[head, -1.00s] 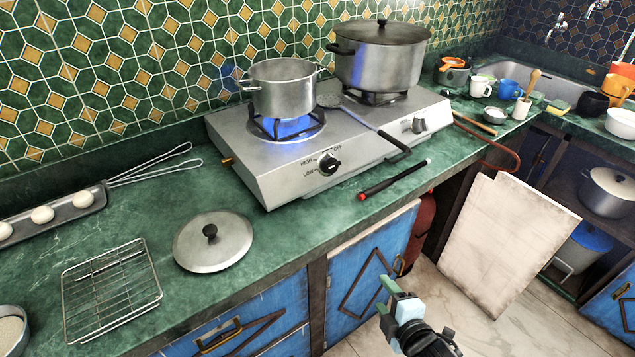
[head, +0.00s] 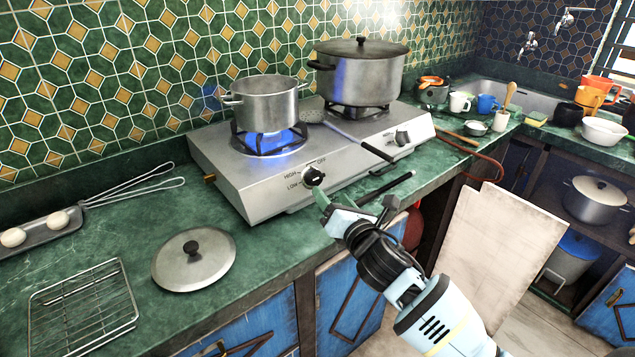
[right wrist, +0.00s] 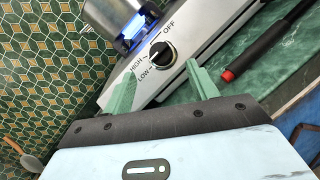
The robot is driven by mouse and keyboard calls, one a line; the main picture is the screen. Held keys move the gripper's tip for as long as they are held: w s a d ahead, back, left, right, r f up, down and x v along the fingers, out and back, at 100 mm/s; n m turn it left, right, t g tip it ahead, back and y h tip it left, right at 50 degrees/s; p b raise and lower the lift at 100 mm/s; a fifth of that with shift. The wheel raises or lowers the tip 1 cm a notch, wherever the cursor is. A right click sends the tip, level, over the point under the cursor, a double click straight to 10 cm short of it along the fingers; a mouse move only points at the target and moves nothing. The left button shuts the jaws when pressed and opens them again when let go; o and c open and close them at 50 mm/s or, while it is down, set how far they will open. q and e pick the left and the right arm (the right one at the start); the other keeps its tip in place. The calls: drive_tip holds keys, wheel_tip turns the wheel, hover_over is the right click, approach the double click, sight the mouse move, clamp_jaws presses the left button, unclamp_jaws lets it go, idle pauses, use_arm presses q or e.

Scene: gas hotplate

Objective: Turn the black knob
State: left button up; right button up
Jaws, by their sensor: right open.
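The black knob (head: 313,176) is on the front of the silver gas hotplate (head: 250,201), beside the OFF, HIGH and LOW labels. Its white pointer mark shows in the right wrist view, where the knob (right wrist: 162,55) lies ahead of and between the two green fingers. My right gripper (head: 330,203) is open, just in front of and below the knob in the head view. In the right wrist view the right gripper (right wrist: 160,92) has nothing between its fingers. A blue flame (head: 272,140) burns under the small pot (head: 265,103). My left gripper is not in view.
A second black knob (head: 402,138) is at the hotplate's right, below the large lidded pot (head: 360,75). A black and red lighter (head: 385,188) lies on the green counter near my right gripper. A lid (head: 194,262) and wire rack (head: 85,305) lie left.

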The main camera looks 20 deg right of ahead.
sight(318, 180)
drive_tip(key=w, duration=0.6)
drive_tip(key=shift+w+a+f+b, duration=0.1)
drive_tip(key=shift+w+a+b, duration=0.1)
drive_tip(key=shift+a+b, duration=0.1)
drive_tip(key=shift+w, duration=0.5)
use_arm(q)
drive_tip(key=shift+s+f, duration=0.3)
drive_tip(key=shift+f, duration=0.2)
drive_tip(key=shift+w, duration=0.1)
use_arm(e)
drive_tip(key=shift+c, duration=0.2)
drive_tip(key=c, duration=0.9)
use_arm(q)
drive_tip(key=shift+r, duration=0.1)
use_arm(e)
drive_tip(key=shift+a, duration=0.1)
drive_tip(key=shift+c, duration=0.2)
